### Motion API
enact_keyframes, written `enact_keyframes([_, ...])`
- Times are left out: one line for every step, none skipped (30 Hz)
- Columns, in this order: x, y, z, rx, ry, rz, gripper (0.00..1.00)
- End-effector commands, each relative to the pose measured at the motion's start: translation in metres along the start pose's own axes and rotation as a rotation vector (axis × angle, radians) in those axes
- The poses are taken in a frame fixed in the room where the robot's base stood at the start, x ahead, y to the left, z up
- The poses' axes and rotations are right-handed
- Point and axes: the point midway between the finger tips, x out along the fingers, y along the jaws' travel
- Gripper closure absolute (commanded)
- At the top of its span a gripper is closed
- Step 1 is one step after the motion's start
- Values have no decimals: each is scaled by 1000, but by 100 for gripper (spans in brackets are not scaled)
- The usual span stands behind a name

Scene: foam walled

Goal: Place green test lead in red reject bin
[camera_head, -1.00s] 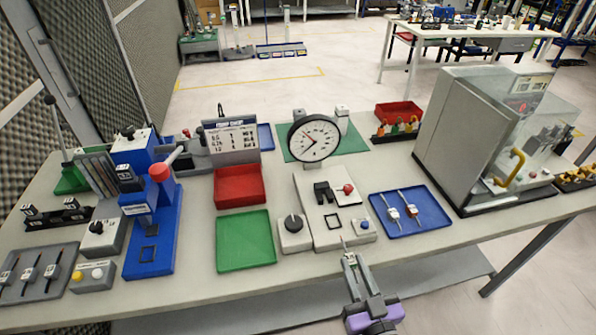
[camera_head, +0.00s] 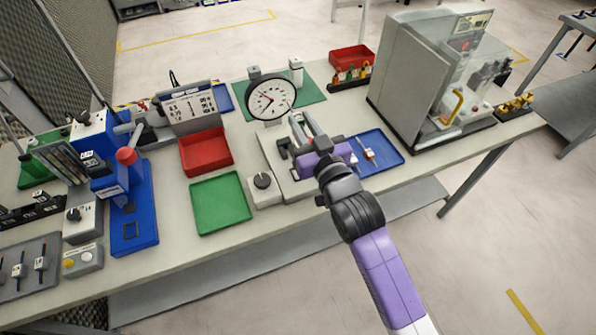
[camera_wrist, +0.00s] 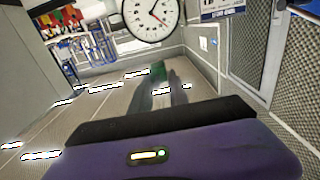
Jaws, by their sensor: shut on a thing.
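My gripper (camera_head: 303,124) is above the pale fixture plate, in front of the dial gauge. In the wrist view its fingertips (camera_wrist: 160,88) are close together on a small dark green piece (camera_wrist: 157,71), which looks like the end of the green test lead; the rest of it is hidden. A red bin (camera_head: 353,57) stands at the back, behind a rack of coloured leads (camera_head: 350,76). Another red open tray (camera_head: 205,150) sits left of the fixture, in front of the sign. No label shows which is the reject bin.
The dial gauge (camera_head: 270,98) stands just beyond my gripper. A grey clear-fronted machine (camera_head: 410,75) is on the right. A blue tray (camera_head: 387,150) with leads and a green tray (camera_head: 220,203) flank the fixture. A blue press (camera_head: 133,215) stands left.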

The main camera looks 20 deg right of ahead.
Motion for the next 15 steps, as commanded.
enact_keyframes([0, 0, 0, 0, 2, 1, 100])
enact_keyframes([0, 0, 0, -1, 2, 1, 100])
enact_keyframes([0, 0, 0, -1, 2, 1, 100])
enact_keyframes([0, 0, 0, -1, 2, 1, 100])
enact_keyframes([0, 0, 0, -1, 2, 1, 100])
enact_keyframes([0, 0, 0, -1, 2, 1, 100])
enact_keyframes([0, 0, 0, -1, 2, 1, 100])
enact_keyframes([0, 0, 1, -1, 2, 1, 100])
enact_keyframes([0, 0, 2, -1, 2, 1, 100])
enact_keyframes([0, 0, 4, -1, 1, 1, 100])
enact_keyframes([0, 0, 8, -1, 0, 2, 100])
enact_keyframes([0, 1, 14, 0, -1, 2, 100])
enact_keyframes([0, 1, 19, -1, -2, 2, 100])
enact_keyframes([0, 1, 25, -2, -2, 2, 100])
enact_keyframes([-1, 1, 35, -2, -3, 1, 100])
